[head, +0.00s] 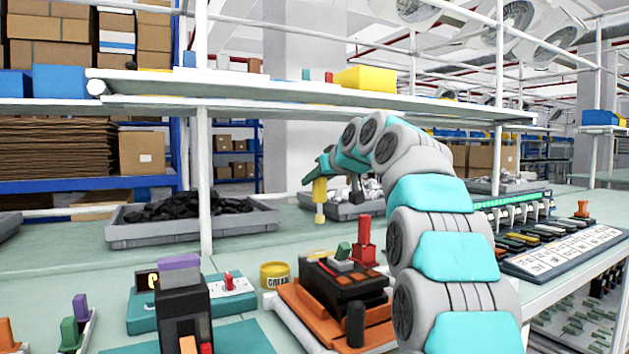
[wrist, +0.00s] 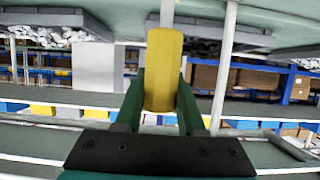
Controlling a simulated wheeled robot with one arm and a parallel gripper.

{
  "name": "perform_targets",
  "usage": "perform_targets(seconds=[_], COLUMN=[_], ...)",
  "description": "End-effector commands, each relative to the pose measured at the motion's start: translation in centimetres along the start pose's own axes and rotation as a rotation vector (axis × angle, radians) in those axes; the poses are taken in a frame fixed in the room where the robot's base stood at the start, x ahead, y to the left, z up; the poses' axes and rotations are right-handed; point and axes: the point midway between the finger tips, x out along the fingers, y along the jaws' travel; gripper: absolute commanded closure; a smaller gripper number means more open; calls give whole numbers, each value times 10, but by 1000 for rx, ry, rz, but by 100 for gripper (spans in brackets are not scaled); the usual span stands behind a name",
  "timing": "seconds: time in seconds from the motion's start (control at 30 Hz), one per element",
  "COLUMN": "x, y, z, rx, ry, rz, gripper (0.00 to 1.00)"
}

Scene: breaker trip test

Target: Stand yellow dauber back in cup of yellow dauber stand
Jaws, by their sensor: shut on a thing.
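My gripper (head: 325,168) is raised above the bench at the end of my teal and grey arm. It is shut on the yellow dauber (head: 319,190), which hangs roughly upright with its pale lower part down, clear of the bench. In the wrist view the dauber's yellow handle (wrist: 163,68) sits between the two green fingers (wrist: 161,92). A small yellow piece (head: 320,255) shows on the bench below, behind the black device; it may be the yellow dauber stand, mostly hidden. Its cup cannot be made out.
An orange tray with a black device (head: 345,290) and a red upright piece (head: 365,243) stand close by. A yellow tin (head: 275,273) is left of them. A grey bin of black pieces (head: 190,220) is at the back left. A shelf (head: 300,103) runs overhead.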

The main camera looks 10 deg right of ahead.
Motion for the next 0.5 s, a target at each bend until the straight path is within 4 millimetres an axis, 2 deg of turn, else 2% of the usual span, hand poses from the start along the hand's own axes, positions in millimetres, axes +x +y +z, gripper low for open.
perform_targets(seconds=[0.27, 0.5], x=[4, 12], y=[0, 0], z=[12, 32], rx=[0, -1], ry=[0, 0], rz=[-2, -2], gripper=[100, 100])
